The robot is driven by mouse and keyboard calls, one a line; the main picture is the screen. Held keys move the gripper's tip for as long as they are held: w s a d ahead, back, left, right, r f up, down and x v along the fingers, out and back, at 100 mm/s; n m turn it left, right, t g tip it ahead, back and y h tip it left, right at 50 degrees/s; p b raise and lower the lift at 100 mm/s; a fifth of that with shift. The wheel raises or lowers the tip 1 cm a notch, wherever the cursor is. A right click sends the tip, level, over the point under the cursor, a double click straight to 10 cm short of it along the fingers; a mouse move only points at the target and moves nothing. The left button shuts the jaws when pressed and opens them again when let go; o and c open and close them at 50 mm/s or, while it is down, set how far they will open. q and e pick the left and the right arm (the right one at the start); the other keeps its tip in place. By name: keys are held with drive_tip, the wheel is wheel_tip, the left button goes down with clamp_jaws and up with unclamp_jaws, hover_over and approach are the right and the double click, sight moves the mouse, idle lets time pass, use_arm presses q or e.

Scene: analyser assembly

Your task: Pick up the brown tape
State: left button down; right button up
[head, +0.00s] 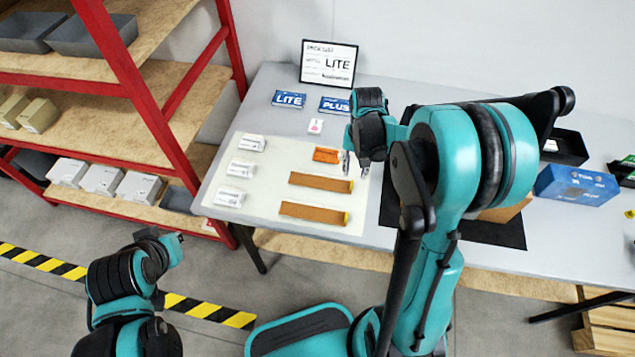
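Two long brown strips with yellow right ends lie on the pale mat (265,200) on the table: an upper brown strip (320,183) and a lower brown strip (313,213). They look like the brown tape, but I cannot tell for certain. A small orange-brown packet (326,155) lies above them. My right gripper (356,167) points down near the mat's right edge, just right of the packet and the upper strip. Its fingertips look apart, with nothing seen between them. My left gripper (172,246) is low at the left, away from the table; its fingers are unclear.
Several white boxes (241,169) line the mat's left side. A sign (328,63) stands behind blue LITE (289,99) and PLUS (334,106) cards. A red-framed shelf (150,110) stands left. A blue box (577,186) sits at right. My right arm hides part of the dark mat (500,233).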

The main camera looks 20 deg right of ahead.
sight(352, 183)
wheel_tip(352, 183, down, 2)
drive_tip(key=shift+f+b, duration=0.1)
drive_tip(key=shift+b, duration=0.2)
drive_tip(key=f, duration=0.1)
drive_tip(key=f+b, duration=0.1)
drive_tip(key=f, duration=0.1)
drive_tip(key=f+b, duration=0.1)
drive_tip(key=shift+a+f, duration=0.25)
drive_tip(key=shift+f, duration=0.05)
drive_tip(key=shift+r, duration=0.1)
drive_tip(key=shift+c, duration=0.6)
clamp_jaws()
